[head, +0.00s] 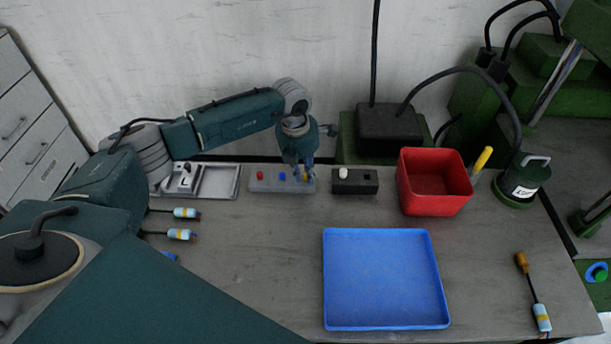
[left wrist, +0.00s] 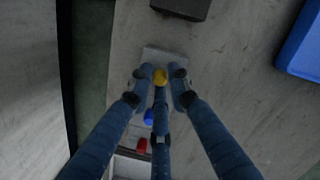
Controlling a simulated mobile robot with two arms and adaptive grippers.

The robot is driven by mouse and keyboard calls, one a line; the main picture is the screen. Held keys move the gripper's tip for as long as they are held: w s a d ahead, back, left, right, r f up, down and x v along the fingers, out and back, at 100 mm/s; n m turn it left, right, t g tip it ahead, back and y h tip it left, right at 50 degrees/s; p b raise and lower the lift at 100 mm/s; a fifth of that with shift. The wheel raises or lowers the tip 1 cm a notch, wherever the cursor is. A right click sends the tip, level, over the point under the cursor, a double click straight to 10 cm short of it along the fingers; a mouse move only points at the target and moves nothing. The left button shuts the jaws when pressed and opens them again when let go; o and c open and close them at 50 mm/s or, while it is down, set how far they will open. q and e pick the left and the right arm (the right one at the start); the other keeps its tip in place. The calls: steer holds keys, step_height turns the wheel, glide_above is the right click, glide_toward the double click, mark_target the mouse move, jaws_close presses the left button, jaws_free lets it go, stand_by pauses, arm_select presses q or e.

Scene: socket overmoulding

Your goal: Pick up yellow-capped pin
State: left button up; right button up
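The yellow-capped pin (head: 305,177) stands in the grey block (head: 262,185) at its right end. The same block also holds a blue-capped pin (head: 282,177) and a red-capped pin (head: 260,175). My left gripper (head: 304,174) points down over the block's right end, with its fingers around the yellow cap. In the left wrist view, the fingertips of my left gripper (left wrist: 161,77) lie close on both sides of the yellow cap (left wrist: 160,76), and a third finger is below it. Whether they touch the cap is unclear. The pin's lower part is hidden. My right gripper is out of view.
A black block with a white knob (head: 367,187) stands just right of the grey block. Further right are a red bin (head: 433,207) and a blue tray (head: 328,320). A grey metal fixture (head: 222,191) is to the left. The table in front of the block is clear.

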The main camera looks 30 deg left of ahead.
arm_select(q)
jaws_close()
steer(key=shift+r, duration=0.2)
